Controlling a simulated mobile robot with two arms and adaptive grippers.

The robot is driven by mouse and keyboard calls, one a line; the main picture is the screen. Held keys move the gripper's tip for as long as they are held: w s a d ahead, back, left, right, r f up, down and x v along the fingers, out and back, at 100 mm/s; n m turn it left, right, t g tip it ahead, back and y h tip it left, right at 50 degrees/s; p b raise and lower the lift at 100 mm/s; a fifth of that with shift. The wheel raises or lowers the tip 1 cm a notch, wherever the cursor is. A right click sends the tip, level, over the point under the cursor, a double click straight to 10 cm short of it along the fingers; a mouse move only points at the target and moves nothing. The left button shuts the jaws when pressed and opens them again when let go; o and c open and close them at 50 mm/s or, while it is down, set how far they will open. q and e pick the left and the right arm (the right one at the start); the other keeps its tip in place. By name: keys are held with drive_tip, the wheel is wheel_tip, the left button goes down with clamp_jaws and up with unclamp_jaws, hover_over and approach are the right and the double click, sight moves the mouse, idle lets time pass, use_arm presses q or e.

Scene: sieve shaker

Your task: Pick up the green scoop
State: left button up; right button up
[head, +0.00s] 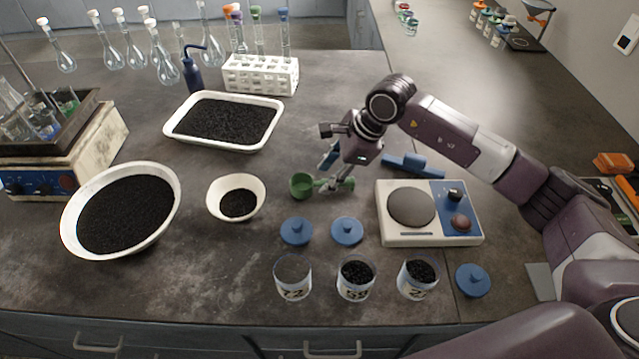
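The green scoop (301,186) is in the middle of the head view, close to the dark bench top, with its bowl to the left and its handle running right. My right gripper (338,179) comes from the upper right, and its fingertips are at the scoop's handle. The fingers cover part of the handle. I cannot tell whether they are closed on it or only around it, or whether the scoop touches the bench. My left gripper is not in view.
A small white bowl (214,201) stands left of the scoop, and a white tray (171,130) of black grains lies behind. Two blue lids (347,230) lie in front. A hotplate (387,233) stands to the right. A blue tool (415,165) lies behind it. Several jars (292,289) stand near the front edge.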

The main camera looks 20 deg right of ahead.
sight(320, 182)
drive_tip(key=shift+p+x, duration=0.3)
drive_tip(key=shift+x, duration=1.55)
drive_tip(key=shift+w+r, duration=0.1)
drive_tip(key=shift+w, duration=0.1)
clamp_jaws()
